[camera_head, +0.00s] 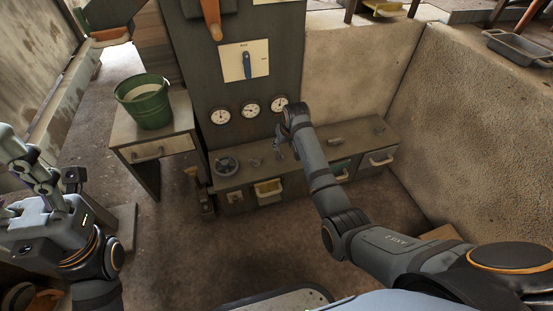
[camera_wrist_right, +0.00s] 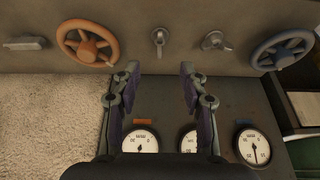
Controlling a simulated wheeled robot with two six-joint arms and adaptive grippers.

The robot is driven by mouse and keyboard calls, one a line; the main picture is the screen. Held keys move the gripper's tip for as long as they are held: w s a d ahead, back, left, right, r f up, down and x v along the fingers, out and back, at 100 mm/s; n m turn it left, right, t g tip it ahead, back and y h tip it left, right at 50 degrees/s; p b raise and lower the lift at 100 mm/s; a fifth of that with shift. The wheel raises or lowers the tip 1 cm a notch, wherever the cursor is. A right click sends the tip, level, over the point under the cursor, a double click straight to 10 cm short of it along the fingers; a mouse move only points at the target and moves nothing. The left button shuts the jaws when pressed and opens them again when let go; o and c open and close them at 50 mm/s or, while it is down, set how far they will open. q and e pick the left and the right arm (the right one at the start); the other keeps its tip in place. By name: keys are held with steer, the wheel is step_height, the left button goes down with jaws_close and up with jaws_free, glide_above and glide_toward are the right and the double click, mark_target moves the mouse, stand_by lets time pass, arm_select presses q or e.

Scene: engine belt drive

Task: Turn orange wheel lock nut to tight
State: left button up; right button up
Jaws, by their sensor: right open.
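The orange wheel (camera_wrist_right: 87,43) lies at the upper left of the right wrist view, with a hub and several spokes. My arm hides it in the head view. A small grey lever-like fitting (camera_wrist_right: 160,40) and a grey winged nut (camera_wrist_right: 216,41) are to its right; I cannot tell which is the orange wheel's lock nut. My right gripper (camera_wrist_right: 160,70) is open and empty, its fingers on either side of the lever-like fitting in that view, with no contact visible. It also shows over the bench in the head view (camera_head: 283,150). My left gripper (camera_head: 35,175) is at the left, its jaws unclear.
Several gauges (camera_head: 251,108) and a blue switch (camera_head: 246,65) are on the panel behind. A green bucket (camera_head: 146,101) stands on a side table (camera_head: 155,149). A concrete wall bounds the right.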

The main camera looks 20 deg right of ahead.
mark_target(280, 155)
steer(key=b+x, duration=0.7)
steer(key=x, duration=0.3)
steer(key=shift+f, duration=0.25)
jaws_close()
